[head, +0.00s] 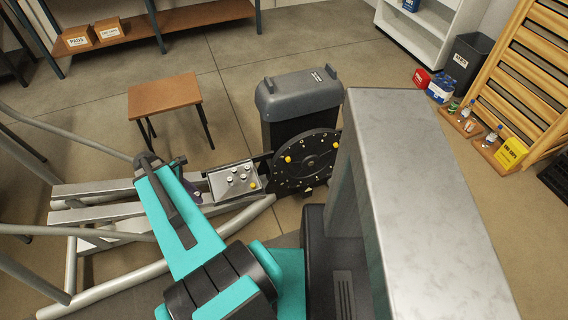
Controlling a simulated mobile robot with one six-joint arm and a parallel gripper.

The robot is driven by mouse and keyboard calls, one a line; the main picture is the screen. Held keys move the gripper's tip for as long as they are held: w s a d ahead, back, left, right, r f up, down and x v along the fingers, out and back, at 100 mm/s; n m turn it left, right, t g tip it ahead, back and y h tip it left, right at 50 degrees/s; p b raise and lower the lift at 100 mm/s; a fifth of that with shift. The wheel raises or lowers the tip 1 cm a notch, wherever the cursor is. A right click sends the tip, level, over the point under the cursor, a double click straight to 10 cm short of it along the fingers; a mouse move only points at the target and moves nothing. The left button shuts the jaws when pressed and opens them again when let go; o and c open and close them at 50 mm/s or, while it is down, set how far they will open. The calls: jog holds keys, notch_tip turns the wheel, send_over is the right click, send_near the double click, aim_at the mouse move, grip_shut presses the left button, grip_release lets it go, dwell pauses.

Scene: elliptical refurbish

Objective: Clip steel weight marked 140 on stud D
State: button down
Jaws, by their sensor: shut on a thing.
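A dark round flywheel (301,172) with yellow studs stands upright at the middle of the frame. Stud letters are too small to read. A silver tray (222,184) left of the wheel carries several small pale knobs and one yellow knob; I cannot read any 140 mark. My teal arm reaches up and left from the bottom centre. My gripper (190,184) is mostly hidden beyond the arm's far end, just left of the tray. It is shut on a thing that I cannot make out. A small purple-dark part shows there.
A grey frame (98,188) with long tubes fills the left. A dark bin-like housing (300,95) stands behind the flywheel. A brown stool (165,94) stands behind the tray. My large grey column blocks the right centre. Open floor (225,45) lies at the back.

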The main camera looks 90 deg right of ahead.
jog(key=w+a+r+n, duration=0.1)
jog(key=w+a+r, duration=0.4)
jog(key=w, duration=0.4)
jog(key=w+a+r+n+h, duration=0.15)
jog(key=w+a+r, duration=0.3)
jog(key=w, duration=0.55)
jog(key=w+a+r+n, duration=0.2)
jog(key=w+a+r, duration=0.35)
jog(key=w, duration=0.35)
jog(key=w+a+r+n, duration=0.1)
jog(key=w+a+r, duration=0.2)
jog(key=a, duration=0.6)
jog(key=w+a+r+n+t, duration=0.1)
jog(key=w+a+r, duration=0.3)
jog(key=a+r, duration=0.3)
jog(key=w+a+r+n, duration=0.1)
jog(key=w+a+r, duration=0.3)
jog(key=a, duration=0.8)
jog(key=shift+a+r+t+h, duration=0.2)
jog(key=shift+r+t+h, duration=0.2)
jog(key=shift+r, duration=0.2)
jog(key=shift+d, duration=0.15)
